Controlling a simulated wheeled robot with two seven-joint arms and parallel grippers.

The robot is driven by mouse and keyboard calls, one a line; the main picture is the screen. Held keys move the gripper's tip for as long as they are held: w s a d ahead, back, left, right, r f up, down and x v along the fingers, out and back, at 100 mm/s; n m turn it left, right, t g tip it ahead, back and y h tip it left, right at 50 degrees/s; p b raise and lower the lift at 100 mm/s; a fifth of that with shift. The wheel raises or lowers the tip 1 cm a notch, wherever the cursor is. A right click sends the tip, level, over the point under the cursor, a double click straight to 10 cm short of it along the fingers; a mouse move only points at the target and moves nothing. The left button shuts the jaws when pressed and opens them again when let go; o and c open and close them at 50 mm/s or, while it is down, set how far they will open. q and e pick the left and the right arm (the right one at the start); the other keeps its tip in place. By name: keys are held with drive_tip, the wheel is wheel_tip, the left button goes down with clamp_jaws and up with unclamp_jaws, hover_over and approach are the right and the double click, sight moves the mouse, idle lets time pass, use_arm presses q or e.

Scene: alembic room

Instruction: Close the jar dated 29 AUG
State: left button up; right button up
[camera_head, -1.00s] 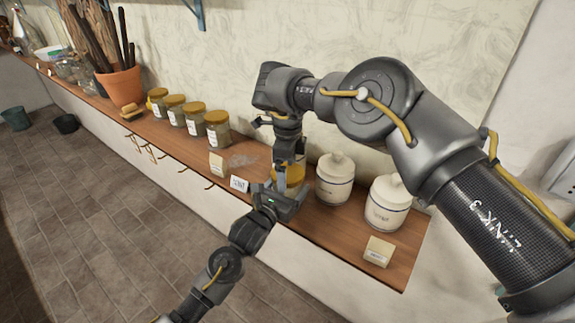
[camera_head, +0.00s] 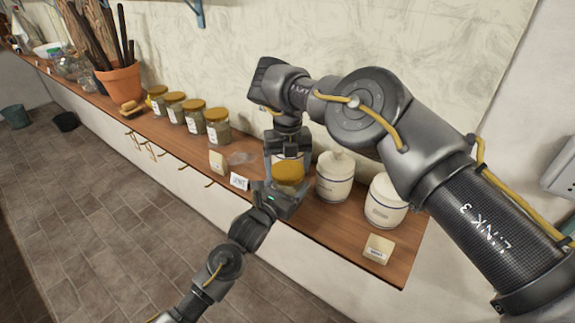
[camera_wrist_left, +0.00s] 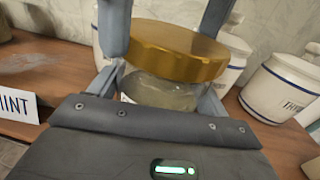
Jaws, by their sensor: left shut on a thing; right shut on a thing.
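A glass jar with a gold lid stands on the wooden counter between my grippers. In the left wrist view, the jar's glass body (camera_wrist_left: 160,92) shows under the lid (camera_wrist_left: 178,50); the lid also shows in the head view (camera_head: 289,172). My left gripper (camera_head: 283,197) is low in front, shut on the jar's body. My right gripper (camera_head: 287,158) comes down from above, shut on the lid, its fingers on either side. The lid sits over the jar's mouth; I cannot tell whether it is fully seated. No date is readable on this jar.
White canisters (camera_head: 334,178) (camera_head: 384,203) stand close to the right. Several gold-lidded jars (camera_head: 217,126) stand in a row to the left. Small cards (camera_head: 239,181) (camera_head: 378,249) stand along the counter's front. A terracotta pot (camera_head: 119,83) with dark sticks stands farther left.

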drive_tip(key=m, duration=0.8)
drive_tip(key=shift+m, duration=0.4)
drive_tip(key=m, duration=0.5)
drive_tip(key=shift+m, duration=0.3)
drive_tip(key=o, duration=1)
drive_tip(key=shift+o, duration=0.2)
drive_tip(key=shift+r, duration=2.2)
